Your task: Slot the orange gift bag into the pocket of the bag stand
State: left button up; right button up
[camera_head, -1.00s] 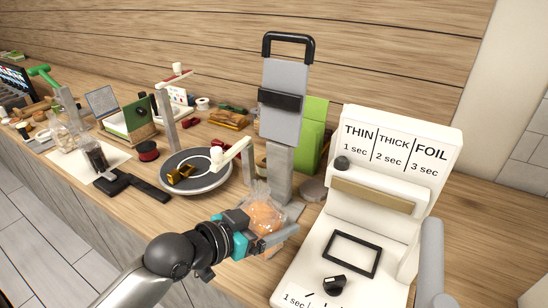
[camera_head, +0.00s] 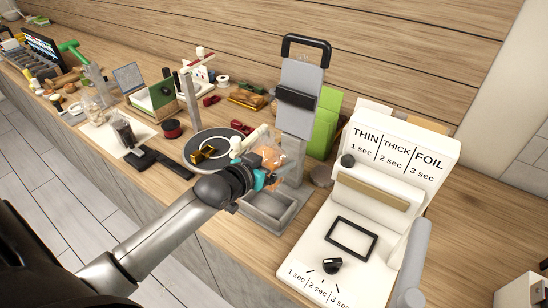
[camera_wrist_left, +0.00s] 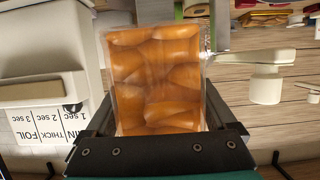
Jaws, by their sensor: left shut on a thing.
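The orange gift bag (camera_head: 272,156) is a clear bag with orange pieces inside. My left gripper (camera_head: 264,174) is shut on it and holds it in the air in front of a tall grey stand (camera_head: 300,92). In the left wrist view the bag (camera_wrist_left: 156,72) stands upright between the fingers (camera_wrist_left: 155,128). The grey stand has a black top handle and a dark crossbar. A shallow, open grey tray (camera_head: 284,219) sits at its foot, below the bag, and looks empty. I cannot tell for certain whether this is the bag stand's pocket. My right gripper is not in view.
A white sealer (camera_head: 315,262) with a time panel stands close to the right. A round dark turntable (camera_head: 197,163) with a gold item and a white-armed post is at left. Green bags (camera_head: 326,128) stand behind. Other goods crowd the table further left.

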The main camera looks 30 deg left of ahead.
pick_arm(q)
jog(key=shift+p, duration=0.4)
notch_tip(320, 180, down, 6)
jog(key=b, duration=0.3)
jog(key=shift+r, duration=0.15)
jog(key=shift+f, duration=0.9)
dwell(1.3)
jog(key=shift+f+b, duration=1.2)
jog(key=shift+f, duration=0.9)
dwell(2.1)
jog(key=o, duration=1.2)
jog(key=shift+f, duration=0.1)
